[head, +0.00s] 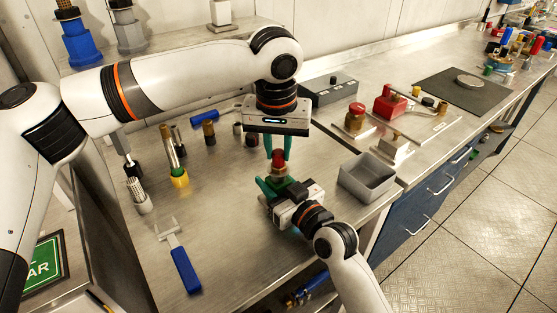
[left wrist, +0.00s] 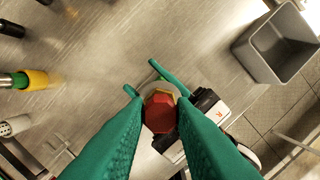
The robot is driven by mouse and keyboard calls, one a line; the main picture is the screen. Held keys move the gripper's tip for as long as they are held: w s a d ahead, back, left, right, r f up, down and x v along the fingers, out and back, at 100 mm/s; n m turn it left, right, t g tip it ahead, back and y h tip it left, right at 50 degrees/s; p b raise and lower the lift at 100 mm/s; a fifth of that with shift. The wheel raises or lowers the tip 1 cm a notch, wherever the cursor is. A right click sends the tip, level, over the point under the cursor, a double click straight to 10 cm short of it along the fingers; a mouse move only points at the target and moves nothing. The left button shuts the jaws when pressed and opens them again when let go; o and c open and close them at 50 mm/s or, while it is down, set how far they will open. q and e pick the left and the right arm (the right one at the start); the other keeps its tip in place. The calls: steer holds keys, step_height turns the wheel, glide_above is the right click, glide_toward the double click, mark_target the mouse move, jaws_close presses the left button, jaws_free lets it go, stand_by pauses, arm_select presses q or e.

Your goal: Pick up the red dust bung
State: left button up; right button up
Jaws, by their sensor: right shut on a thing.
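The red dust bung (head: 278,155) sits on top of a small metal fitting (head: 279,170). From above, in the left wrist view, the bung (left wrist: 160,112) is a faceted red cap with a gold and grey rim under it. My left gripper (head: 279,150) points down from above, open, with one green finger on each side of the bung. Whether either finger touches it I cannot tell. My right gripper (head: 279,184) is shut on the fitting below the bung and holds it upright. Its fingers partly hide the fitting's lower part.
A grey open bin (head: 368,178) stands right of my right gripper. A blue-handled tool (head: 183,268) lies at the front left. Several upright fittings, including a yellow-based one (head: 178,178), stand on the left. A red block (head: 389,103) stands farther right.

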mark_target(278, 153)
arm_select(q)
steer(key=c, duration=0.4)
step_height(278, 153, up, 10)
steer(key=o, duration=0.4)
steer(key=shift+c, duration=0.2)
steer(key=c, duration=0.3)
steer(key=shift+c, duration=0.3)
arm_select(e)
steer(key=o, duration=1.3)
steer(key=shift+s, duration=0.1)
steer(key=v, duration=1.2)
